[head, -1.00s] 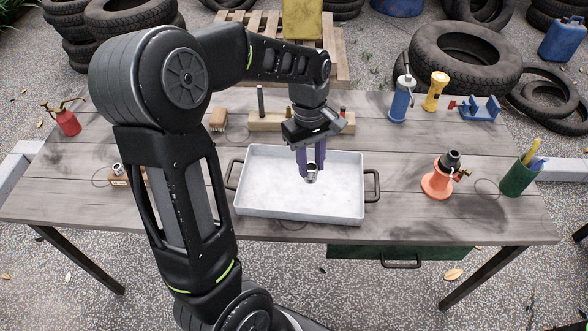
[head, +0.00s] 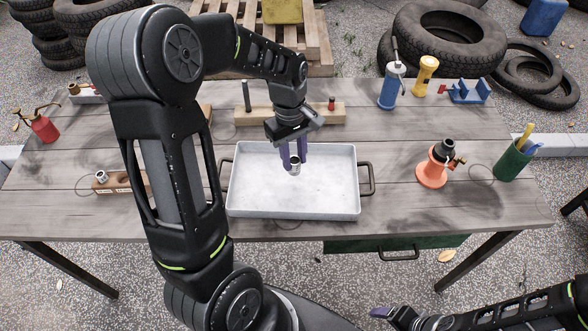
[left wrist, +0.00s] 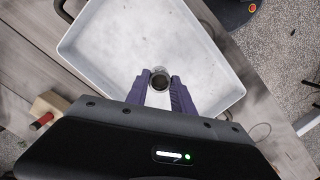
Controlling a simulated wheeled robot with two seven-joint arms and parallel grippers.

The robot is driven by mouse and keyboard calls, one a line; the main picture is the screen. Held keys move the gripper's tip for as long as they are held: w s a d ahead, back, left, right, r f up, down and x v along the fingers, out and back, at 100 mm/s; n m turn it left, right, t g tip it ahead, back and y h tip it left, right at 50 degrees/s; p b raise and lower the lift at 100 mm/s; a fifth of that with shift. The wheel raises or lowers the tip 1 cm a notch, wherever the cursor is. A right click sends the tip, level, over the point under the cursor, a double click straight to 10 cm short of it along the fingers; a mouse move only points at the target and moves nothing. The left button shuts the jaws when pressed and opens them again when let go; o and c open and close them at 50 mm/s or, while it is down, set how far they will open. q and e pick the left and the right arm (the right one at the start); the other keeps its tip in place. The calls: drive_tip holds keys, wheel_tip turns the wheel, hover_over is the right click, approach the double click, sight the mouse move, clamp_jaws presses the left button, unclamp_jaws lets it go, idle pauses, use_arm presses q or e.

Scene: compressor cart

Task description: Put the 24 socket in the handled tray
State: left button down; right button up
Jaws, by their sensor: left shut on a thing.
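A small metallic socket (head: 295,168) is between the purple fingers of my left gripper (head: 293,158), which is shut on it; any size mark is too small to read. The grey-white handled tray (head: 335,195) lies on the table, with dark handles at its left and right ends. My left gripper holds the socket over the tray's inside, toward its back. In the left wrist view the socket (left wrist: 160,82) shows its round end against the pale tray floor (left wrist: 150,45). The gap below the socket is hard to judge. My right gripper (head: 380,312) shows partly at the bottom right; its fingers are unclear.
A wooden rail (head: 265,116) with pegs stands behind the tray. A wooden block (head: 108,187) with a metal piece is at left. A red oil can (head: 44,128), blue pump bottle (head: 392,88), orange-based fitting (head: 432,172) and green cup (head: 513,160) stand around.

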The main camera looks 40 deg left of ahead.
sight(294, 170)
use_arm(q)
drive_tip(key=shift+f, duration=0.65)
drive_tip(key=shift+f, duration=1.85)
drive_tip(key=shift+f, duration=0.15)
drive_tip(key=c, duration=1.1)
unclamp_jaws()
drive_tip(key=r, duration=0.4)
drive_tip(key=a+r, duration=0.1)
drive_tip(key=r, duration=0.7)
drive_tip(key=shift+w+a+r+b, duration=0.1)
drive_tip(key=shift+w+a+b, duration=0.05)
drive_tip(key=shift+w+b, duration=0.2)
